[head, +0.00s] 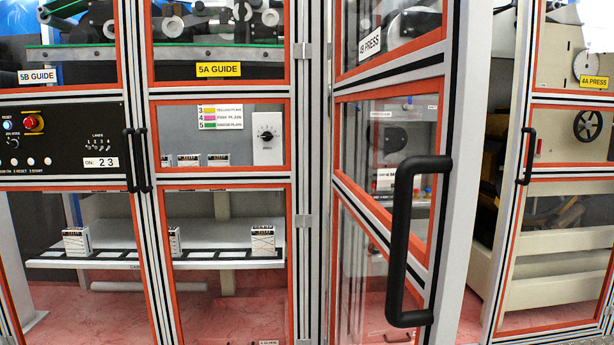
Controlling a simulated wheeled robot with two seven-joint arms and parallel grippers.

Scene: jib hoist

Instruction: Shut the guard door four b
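The guard door four b (462,130) carries a white "4B PRESS" label (369,44). It has clear panes in orange trim and a grey frame. It stands open, swung out toward me from its hinges (304,135) on the left. Its black upright bar handle (402,240) is on its free edge, close in front of me. The opening shows between this free edge and the 4A door on the right. Neither of my grippers is in view.
On the right, the door with the yellow "4A PRESS" label (593,82) appears shut, with a black handle (527,156). On the left are the 5A GUIDE door (219,69), the 5B GUIDE door (37,76) and a black control panel (65,140). Machinery fills the space behind.

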